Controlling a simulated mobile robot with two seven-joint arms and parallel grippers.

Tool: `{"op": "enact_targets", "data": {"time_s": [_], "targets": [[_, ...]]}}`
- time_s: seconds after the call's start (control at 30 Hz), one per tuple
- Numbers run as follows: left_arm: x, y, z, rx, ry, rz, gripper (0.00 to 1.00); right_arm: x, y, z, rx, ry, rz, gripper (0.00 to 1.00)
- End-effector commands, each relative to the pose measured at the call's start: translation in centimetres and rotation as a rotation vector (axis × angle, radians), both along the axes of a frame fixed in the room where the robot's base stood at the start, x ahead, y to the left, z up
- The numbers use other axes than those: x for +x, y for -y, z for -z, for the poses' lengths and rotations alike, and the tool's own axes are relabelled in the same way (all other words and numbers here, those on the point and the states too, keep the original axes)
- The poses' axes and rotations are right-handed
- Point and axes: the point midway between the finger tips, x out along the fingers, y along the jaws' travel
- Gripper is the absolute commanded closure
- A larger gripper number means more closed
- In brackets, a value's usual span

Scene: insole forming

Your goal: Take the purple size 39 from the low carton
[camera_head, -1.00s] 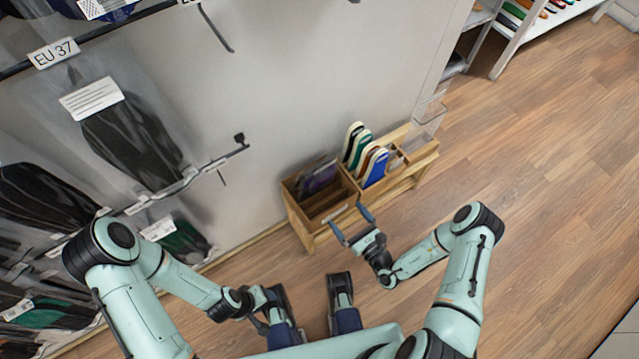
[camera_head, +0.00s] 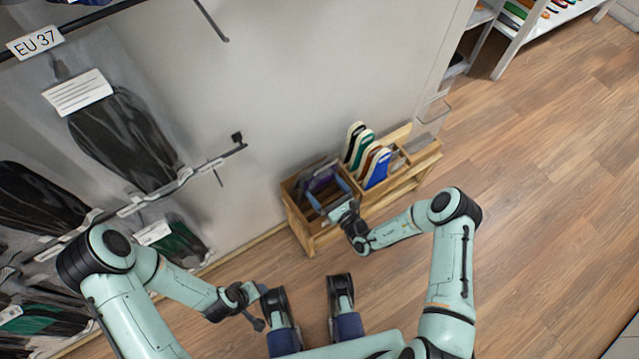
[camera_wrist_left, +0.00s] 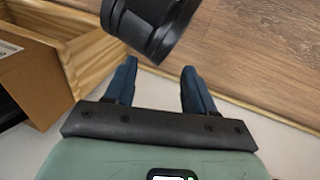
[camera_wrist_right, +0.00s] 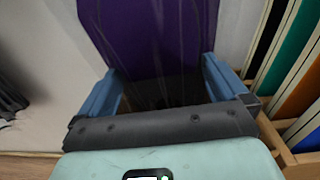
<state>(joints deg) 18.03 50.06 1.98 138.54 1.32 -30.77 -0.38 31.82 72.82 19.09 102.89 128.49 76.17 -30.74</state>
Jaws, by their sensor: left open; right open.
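The purple insole package (camera_wrist_right: 155,35) stands in the left compartment of the low wooden carton (camera_head: 305,238). In the head view the purple package (camera_head: 322,178) shows just beyond my right gripper. My right gripper (camera_head: 325,196) is over that compartment. In the right wrist view the right gripper (camera_wrist_right: 165,85) is open, with the package's lower dark part between and just beyond its fingers; I cannot tell whether they touch it. My left gripper (camera_wrist_left: 157,85) is open and empty, low near the floor, left of the carton.
Upright green, orange, blue and white insoles (camera_head: 368,160) stand in the carton's right part, close to the right gripper. A wall rack of hanging packages (camera_head: 125,140) is at left. The wooden floor (camera_head: 540,190) at right is clear.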

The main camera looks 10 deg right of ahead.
Motion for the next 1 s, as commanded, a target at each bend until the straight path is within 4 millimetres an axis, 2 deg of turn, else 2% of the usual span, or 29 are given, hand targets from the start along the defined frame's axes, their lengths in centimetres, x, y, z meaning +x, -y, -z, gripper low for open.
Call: {"op": "enact_targets", "data": {"time_s": [0.17, 0.3, 0.57, 0.73, 0.87, 1.0], "targets": [[0.0, 0.0, -0.1, 0.000, 0.000, 0.000, 0.45, 0.0, 0.0, -0.1, 0.000, -0.001, 0.000, 0.00], [0.0, 0.0, -0.1, 0.000, 0.000, 0.000, 0.45, 0.0, 0.0, 0.0, 0.000, -0.001, 0.000, 0.45], [0.0, 0.0, -0.1, -0.001, -0.002, 0.001, 0.45, 0.0, 0.0, -0.1, 0.000, -0.001, 0.000, 0.45], [-0.4, 0.2, -0.4, -0.005, -0.010, 0.004, 0.45, -0.2, 0.1, -0.8, 0.001, -0.001, 0.000, 0.45], [-1.2, 0.6, -1.1, -0.016, -0.031, 0.014, 0.45, -0.4, 0.2, -2.3, 0.000, 0.000, 0.000, 0.45], [-2.5, 1.2, -2.3, -0.032, -0.065, 0.028, 0.45, -0.8, 0.4, -4.7, 0.000, 0.001, 0.000, 0.45]]}}
